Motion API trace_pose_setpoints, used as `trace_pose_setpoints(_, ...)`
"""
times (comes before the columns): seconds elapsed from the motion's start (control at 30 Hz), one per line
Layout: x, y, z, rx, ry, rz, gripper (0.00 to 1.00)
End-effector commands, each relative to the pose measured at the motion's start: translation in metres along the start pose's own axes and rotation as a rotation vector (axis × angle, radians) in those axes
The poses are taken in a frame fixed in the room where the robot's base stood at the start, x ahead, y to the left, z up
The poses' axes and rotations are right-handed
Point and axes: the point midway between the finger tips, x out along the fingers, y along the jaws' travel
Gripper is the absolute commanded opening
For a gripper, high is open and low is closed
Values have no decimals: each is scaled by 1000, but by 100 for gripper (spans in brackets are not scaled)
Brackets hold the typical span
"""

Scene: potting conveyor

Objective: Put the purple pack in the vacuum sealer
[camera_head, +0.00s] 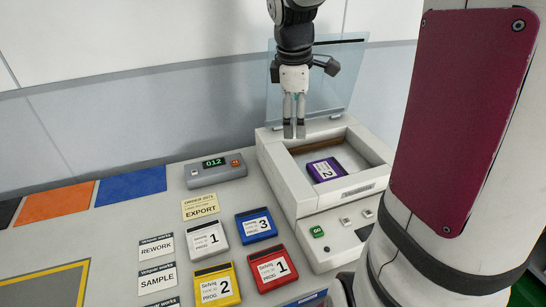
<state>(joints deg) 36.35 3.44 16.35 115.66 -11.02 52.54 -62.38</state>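The purple pack (325,169), with a white label marked 2, lies inside the open chamber of the vacuum sealer (276,180), near the chamber's front wall. The sealer's clear lid (340,75) stands raised at the back. My gripper (294,134) points down over the sealer's back left corner, to the left of and above the pack, apart from it. Its two fingers look close together with a thin gap and nothing visible between them. From this angle I cannot tell how far open they are.
Silver (206,239), blue (256,225), yellow (217,284) and red (271,269) packs lie left of the sealer. A grey display box (215,169) reads 012. Label cards and coloured squares lie further left. My arm covers the right side.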

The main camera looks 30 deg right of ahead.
Motion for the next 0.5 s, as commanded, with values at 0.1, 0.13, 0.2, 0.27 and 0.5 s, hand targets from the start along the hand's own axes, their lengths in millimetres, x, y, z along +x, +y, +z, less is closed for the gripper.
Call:
trace_pose_setpoints(0.1,-38,-42,-16,148,35,64,100)
trace_pose_setpoints(0.13,-46,-52,-19,190,48,76,100)
trace_pose_setpoints(0.2,-62,-77,-24,285,87,99,100)
trace_pose_setpoints(0.27,-74,-98,-26,369,127,112,100)
trace_pose_setpoints(0.5,-101,-178,-26,679,318,87,100)
